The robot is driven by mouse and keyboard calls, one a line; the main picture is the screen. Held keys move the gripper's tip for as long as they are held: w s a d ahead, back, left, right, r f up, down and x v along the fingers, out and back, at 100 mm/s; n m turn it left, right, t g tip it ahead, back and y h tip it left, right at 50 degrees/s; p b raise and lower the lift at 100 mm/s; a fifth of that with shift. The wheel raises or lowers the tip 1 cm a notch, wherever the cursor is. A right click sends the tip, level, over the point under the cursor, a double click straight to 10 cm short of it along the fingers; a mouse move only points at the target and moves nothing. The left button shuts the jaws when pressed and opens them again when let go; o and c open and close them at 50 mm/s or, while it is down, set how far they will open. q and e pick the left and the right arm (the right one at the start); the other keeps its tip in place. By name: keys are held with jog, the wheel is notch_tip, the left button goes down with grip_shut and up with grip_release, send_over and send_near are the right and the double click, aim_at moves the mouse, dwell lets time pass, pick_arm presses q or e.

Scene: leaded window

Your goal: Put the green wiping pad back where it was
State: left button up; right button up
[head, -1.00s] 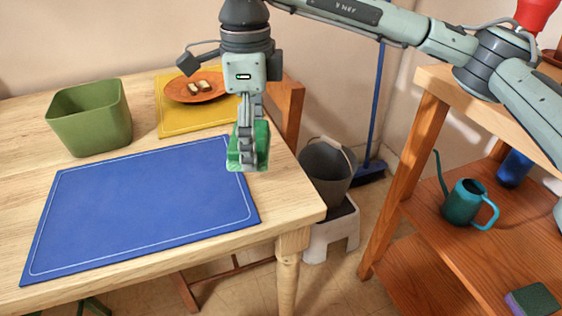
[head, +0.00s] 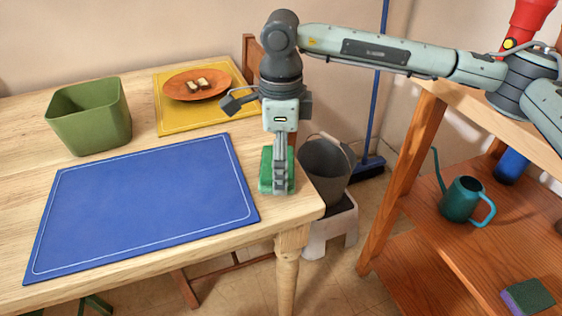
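The green wiping pad (head: 265,173) is in my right gripper (head: 279,186), near the right edge of the wooden table, just right of the blue mat. The gripper points down and is shut on the pad, its fingers covering the pad's middle. I cannot tell whether the pad touches the tabletop. My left gripper is not in view.
The blue mat (head: 140,205) lies on the table (head: 262,226). Behind are a green bin (head: 90,118) and an orange plate (head: 178,89) on a yellow mat (head: 172,122). A grey bucket (head: 325,172) stands beyond the right edge. Wooden shelves (head: 415,270) hold a teal watering can (head: 462,201) and a green-purple block (head: 530,297).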

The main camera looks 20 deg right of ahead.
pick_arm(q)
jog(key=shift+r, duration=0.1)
pick_arm(e)
jog(key=shift+f, duration=0.1)
jog(key=o, duration=1.1)
jog(key=shift+c, duration=0.2)
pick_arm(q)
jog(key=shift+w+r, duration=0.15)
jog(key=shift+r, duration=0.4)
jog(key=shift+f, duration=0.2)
